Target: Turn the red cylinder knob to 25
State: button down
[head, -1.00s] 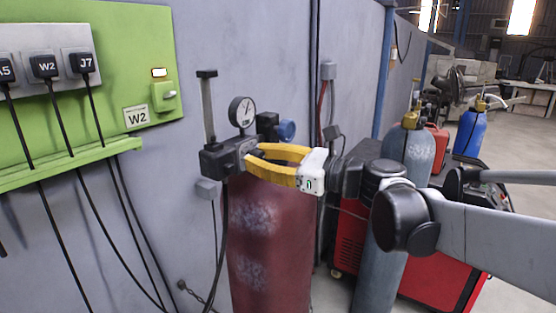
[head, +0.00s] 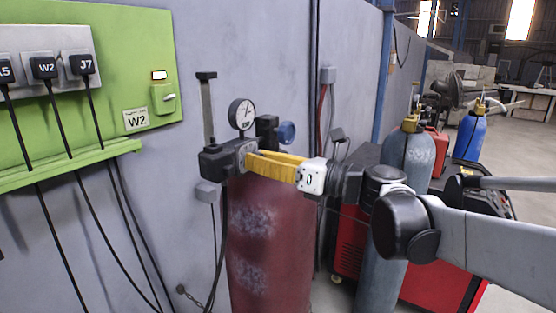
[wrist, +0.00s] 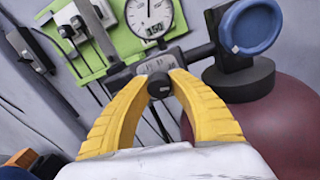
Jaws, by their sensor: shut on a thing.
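The red cylinder (head: 268,245) stands upright against the wall, with a dark valve block (head: 222,162) on top. A round gauge (head: 242,113) sits above the block. It also shows at the top of the wrist view (wrist: 150,14), its needle pointing roughly up; I cannot read its value surely. My yellow-fingered gripper (head: 249,157) reaches the block from the right. In the wrist view its fingertips (wrist: 160,84) are shut on a small dark knob (wrist: 159,90) on the block's face. The fingers hide most of the knob in the head view.
A blue round handwheel (head: 287,131) sits close behind my fingers, large at the upper right of the wrist view (wrist: 252,24). A green panel (head: 110,60) with black cables is on the wall at left. A grey-blue cylinder (head: 405,165) and red machine (head: 350,240) stand right.

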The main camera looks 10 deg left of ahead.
jog(key=c, duration=1.1)
grip_release()
jog(key=shift+a, duration=0.1)
jog(key=shift+c, duration=0.2)
jog(key=v, duration=1.2)
